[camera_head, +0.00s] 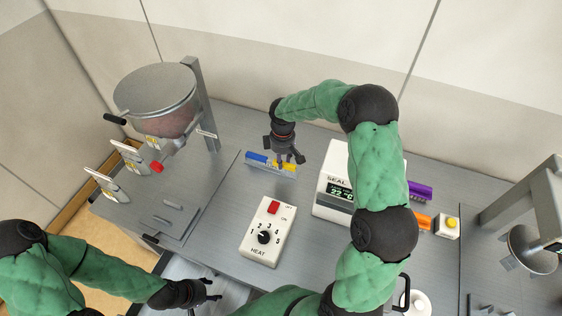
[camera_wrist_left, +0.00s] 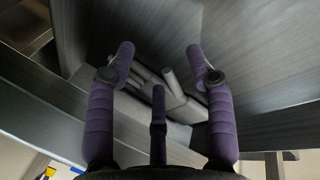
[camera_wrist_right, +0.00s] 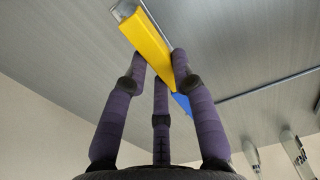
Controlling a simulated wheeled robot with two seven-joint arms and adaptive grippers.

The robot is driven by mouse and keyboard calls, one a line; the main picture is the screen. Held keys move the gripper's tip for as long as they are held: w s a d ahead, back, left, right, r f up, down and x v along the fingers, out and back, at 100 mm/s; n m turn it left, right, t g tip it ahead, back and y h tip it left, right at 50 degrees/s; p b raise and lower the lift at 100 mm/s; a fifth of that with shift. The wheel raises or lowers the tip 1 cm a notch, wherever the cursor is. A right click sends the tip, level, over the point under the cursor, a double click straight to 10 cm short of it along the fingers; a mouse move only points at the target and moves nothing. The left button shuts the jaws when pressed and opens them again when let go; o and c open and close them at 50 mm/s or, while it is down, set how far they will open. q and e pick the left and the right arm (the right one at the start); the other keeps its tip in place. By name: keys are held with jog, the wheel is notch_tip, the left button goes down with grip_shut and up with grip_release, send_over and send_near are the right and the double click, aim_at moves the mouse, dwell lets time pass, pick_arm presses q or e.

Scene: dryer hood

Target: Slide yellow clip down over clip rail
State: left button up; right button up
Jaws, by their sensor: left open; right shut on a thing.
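The yellow clip (camera_head: 289,166) is at the right part of the clip rail (camera_head: 268,174), beside a blue clip (camera_head: 257,159). My right gripper (camera_head: 284,161) reaches down from above and is shut on the yellow clip. In the right wrist view the yellow clip (camera_wrist_right: 148,42) lies between the fingers (camera_wrist_right: 159,60), along a grey rail (camera_wrist_right: 124,11); the blue clip (camera_wrist_right: 181,103) shows behind the fingers. I cannot tell how far the yellow clip is seated. My left gripper (camera_head: 213,291) is open and empty, low near the table's front edge; its fingers also show in the left wrist view (camera_wrist_left: 160,55).
A heat control box (camera_head: 263,235) and a sealer box (camera_head: 334,188) stand nearby on the table. Purple (camera_head: 420,190) and orange (camera_head: 424,219) clips lie to the right. A hopper (camera_head: 158,100) stands at the left, a metal frame (camera_head: 520,200) at the right.

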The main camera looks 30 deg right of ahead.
jog(key=shift+w+d+f, duration=0.3)
jog(key=shift+w+d, duration=0.4)
jog(key=shift+d, duration=0.05)
pick_arm(q)
jog(key=shift+f+b, duration=0.75)
pick_arm(e)
jog(key=shift+f, duration=1.15)
jog(key=o, duration=0.9)
notch_tip(320, 180, up, 12)
jog(key=shift+f, duration=0.1)
